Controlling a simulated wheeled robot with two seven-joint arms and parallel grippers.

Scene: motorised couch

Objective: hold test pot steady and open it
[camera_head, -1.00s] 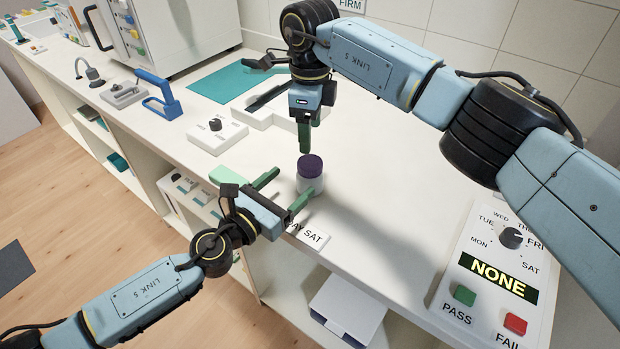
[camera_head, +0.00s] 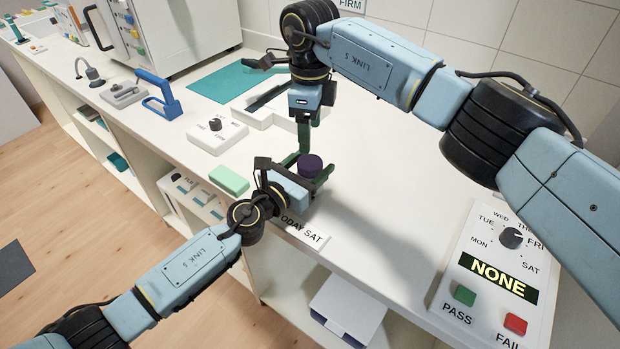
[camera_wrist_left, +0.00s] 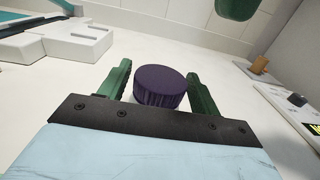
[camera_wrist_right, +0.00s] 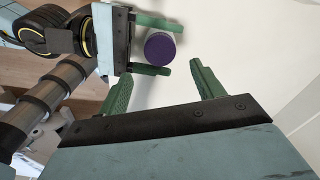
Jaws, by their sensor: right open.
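The test pot stands upright on the bench, its dark purple lid (camera_head: 311,163) on top; its pale body is mostly hidden behind my left gripper (camera_head: 308,173). In the left wrist view, the lid (camera_wrist_left: 160,86) sits between the two green fingers of my left gripper (camera_wrist_left: 158,70), with a narrow gap on each side. The right wrist view also shows the lid (camera_wrist_right: 160,47) between these open fingers. My right gripper (camera_head: 303,142) points down above and slightly behind the pot, open and empty. Its own fingers (camera_wrist_right: 160,75) are wide apart in its wrist view.
A label strip (camera_head: 308,234) lies at the bench's front edge, and a pale green block (camera_head: 229,180) lies left of the pot. A dial box (camera_head: 218,133) and a white fixture (camera_head: 262,108) stand behind. A control panel (camera_head: 462,270) is at right; the bench between is clear.

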